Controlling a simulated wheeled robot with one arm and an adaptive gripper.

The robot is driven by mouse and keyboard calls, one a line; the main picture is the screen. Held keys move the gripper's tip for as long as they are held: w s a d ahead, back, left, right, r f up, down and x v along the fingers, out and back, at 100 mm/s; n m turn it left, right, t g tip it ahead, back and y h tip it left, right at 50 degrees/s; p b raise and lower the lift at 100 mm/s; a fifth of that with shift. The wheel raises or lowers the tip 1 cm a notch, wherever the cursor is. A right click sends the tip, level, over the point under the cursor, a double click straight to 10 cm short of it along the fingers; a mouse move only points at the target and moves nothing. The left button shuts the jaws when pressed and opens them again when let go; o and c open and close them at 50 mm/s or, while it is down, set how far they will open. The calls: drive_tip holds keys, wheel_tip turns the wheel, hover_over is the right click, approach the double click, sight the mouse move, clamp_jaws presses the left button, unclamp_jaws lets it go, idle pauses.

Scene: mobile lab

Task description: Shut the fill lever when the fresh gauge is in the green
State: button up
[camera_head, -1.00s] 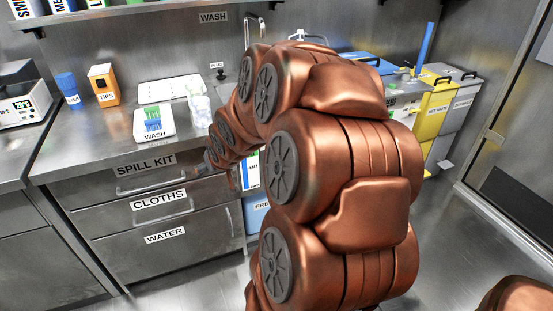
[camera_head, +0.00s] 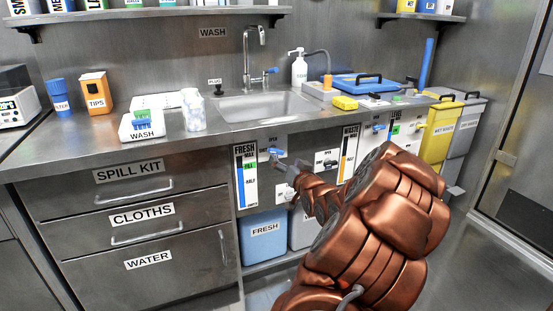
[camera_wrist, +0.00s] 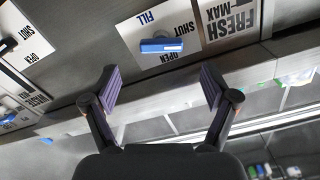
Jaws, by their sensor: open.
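The fresh gauge (camera_head: 246,177) is a white panel under the counter with a blue column, a green FILL mark and a HALF mark. The column's blue looks high, but its exact level against the green is too small to read. The fill lever (camera_head: 274,152) has a blue handle just right of the gauge. In the wrist view the lever (camera_wrist: 161,45) sits between SHUT and OPEN labels. My gripper (camera_wrist: 161,86) is open and empty, its fingers spread below the lever in that view and apart from it. In the head view my gripper (camera_head: 284,168) is close to the lever.
The waste gauge (camera_head: 348,153) and another lever panel (camera_head: 327,162) are to the right. A blue FRESH tank (camera_head: 264,237) stands below. The sink (camera_head: 262,105) is above, and drawers (camera_head: 140,214) are at left. The yellow bin (camera_head: 440,128) stands at right.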

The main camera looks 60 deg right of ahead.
sight(277, 152)
drive_tip(key=b+x, duration=0.1)
drive_tip(key=x, duration=0.4)
drive_tip(key=shift+w+d+f, duration=0.1)
drive_tip(key=shift+w+d, duration=0.05)
drive_tip(key=shift+w, duration=0.2)
drive_tip(key=shift+b+x, duration=0.4)
drive_tip(key=shift+x, duration=0.4)
drive_tip(key=c, duration=1.2)
drive_tip(key=shift+o, duration=0.2)
drive_tip(key=shift+n, duration=2.1)
drive_tip(key=o, duration=1.2)
drive_tip(key=shift+c, duration=0.2)
